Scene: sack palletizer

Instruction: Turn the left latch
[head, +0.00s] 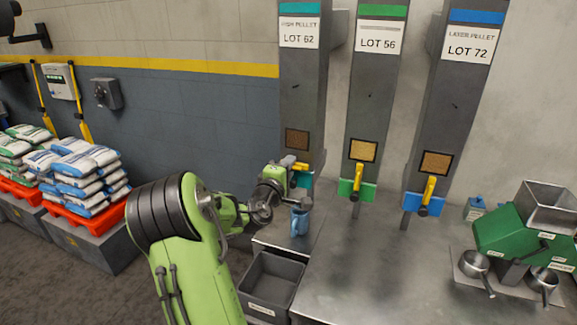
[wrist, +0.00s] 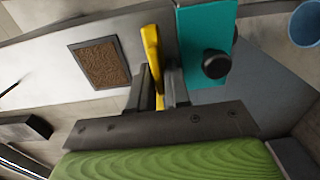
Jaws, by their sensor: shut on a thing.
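The left latch is a yellow handle (head: 301,166) at the foot of the left chute (head: 304,100), which is labelled LOT 62. It lies crosswise to the chute, by a teal plate (wrist: 207,40) with a dark round knob. In the wrist view the yellow handle (wrist: 151,50) runs between the two fingers of my gripper (wrist: 158,82), which is shut on it. In the head view my gripper (head: 290,178) covers part of the handle and teal plate.
A blue jug (head: 299,221) stands below the left chute. The LOT 56 latch (head: 358,181) and LOT 72 latch (head: 429,189) to the right stand nearly upright. A grey bin (head: 272,283) is in front; a green machine (head: 515,237) stands at right.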

